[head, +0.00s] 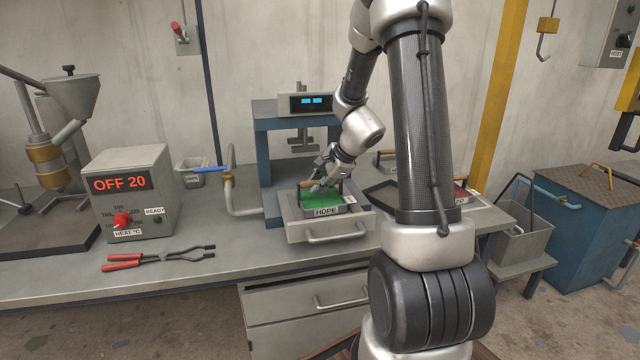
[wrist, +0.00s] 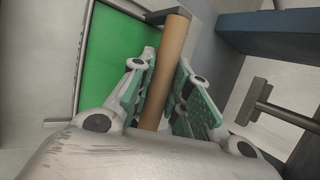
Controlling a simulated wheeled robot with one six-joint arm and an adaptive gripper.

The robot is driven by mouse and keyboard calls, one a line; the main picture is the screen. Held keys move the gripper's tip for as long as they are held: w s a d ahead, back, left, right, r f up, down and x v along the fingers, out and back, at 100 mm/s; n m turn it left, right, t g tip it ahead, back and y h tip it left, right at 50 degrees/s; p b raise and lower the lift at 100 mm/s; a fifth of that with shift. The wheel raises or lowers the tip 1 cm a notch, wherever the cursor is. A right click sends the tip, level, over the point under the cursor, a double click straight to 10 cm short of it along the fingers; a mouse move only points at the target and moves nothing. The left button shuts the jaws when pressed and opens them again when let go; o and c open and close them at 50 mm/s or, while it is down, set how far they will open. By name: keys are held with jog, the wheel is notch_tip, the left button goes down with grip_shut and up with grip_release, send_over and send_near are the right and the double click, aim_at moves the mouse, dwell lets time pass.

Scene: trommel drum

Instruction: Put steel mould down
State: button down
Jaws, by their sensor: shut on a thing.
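The steel mould (head: 345,209) is a low grey box filled with green, with an HDPE label on its front. It is at the grey pull-handled tray (head: 360,234) in front of the blue press (head: 268,165); I cannot tell whether it rests on the tray or hangs just above it. My gripper (head: 323,181) is shut on the mould's wooden handle. In the wrist view the brown handle (wrist: 172,60) lies between the fingers of my gripper (wrist: 165,85), with the green fill (wrist: 115,60) to its left. The mould's underside is hidden.
A heater box (head: 125,190) reading OFF 20 and red-handled tongs (head: 150,258) are on the left of the bench. A blue-handled pipe (head: 232,185) stands left of the press. A dark tray (head: 383,193) and a red-filled container (head: 461,196) are on the right, partly behind my arm.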

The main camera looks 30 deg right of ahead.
jog(key=c, duration=1.3)
grip_release()
jog(key=shift+f, duration=0.1)
jog(key=shift+c, duration=0.2)
